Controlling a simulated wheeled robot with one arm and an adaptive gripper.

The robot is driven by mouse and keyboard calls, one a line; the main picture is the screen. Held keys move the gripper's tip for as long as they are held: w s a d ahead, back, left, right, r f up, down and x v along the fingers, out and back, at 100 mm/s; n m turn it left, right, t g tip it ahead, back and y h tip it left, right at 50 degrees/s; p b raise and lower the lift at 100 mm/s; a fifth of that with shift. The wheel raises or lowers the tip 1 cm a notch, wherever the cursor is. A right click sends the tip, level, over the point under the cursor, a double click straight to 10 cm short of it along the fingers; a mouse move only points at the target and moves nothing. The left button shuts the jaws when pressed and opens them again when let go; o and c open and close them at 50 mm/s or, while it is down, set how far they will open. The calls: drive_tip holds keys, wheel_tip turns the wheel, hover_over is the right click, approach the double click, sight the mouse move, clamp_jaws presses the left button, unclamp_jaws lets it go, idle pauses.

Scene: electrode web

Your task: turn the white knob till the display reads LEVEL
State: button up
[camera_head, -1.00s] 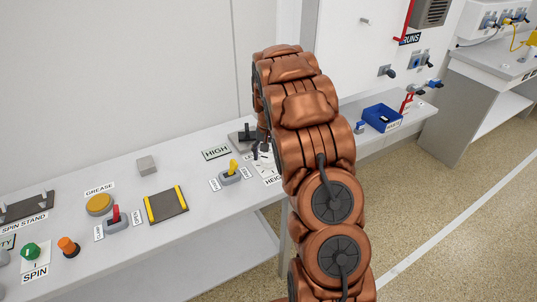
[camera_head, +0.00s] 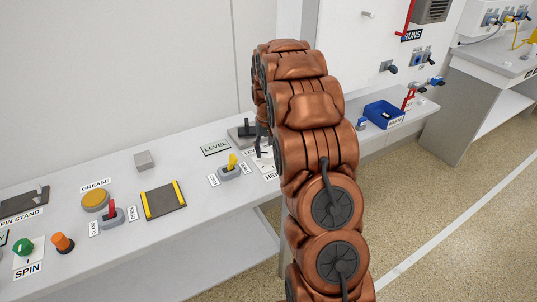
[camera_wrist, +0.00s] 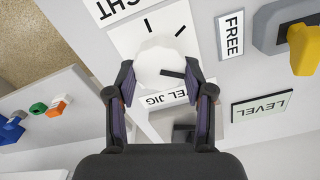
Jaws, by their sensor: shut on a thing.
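The white knob (camera_wrist: 160,63) shows in the wrist view, on a white plate with black tick marks. It has a dark pointer line on its right side. My gripper (camera_wrist: 160,85) has a finger on each side of the knob and is shut on it. In the head view my arm hides the knob, and only part of my gripper (camera_head: 261,142) shows at the arm's left edge. The display (camera_head: 215,147) reads LEVEL in the head view.
A yellow-handled switch (camera_head: 230,168) stands close to the left of my gripper in the head view. A red switch (camera_head: 112,215), an orange knob (camera_head: 62,243) and a green knob (camera_head: 23,248) are further left. A blue bin (camera_head: 384,114) lies right of my arm.

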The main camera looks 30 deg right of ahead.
sight(268, 152)
drive_tip(key=shift+n, duration=0.3)
drive_tip(key=o, duration=1.2)
drive_tip(key=shift+c, duration=0.2)
drive_tip(key=shift+r, duration=0.1)
wheel_tip(268, 152, up, 12)
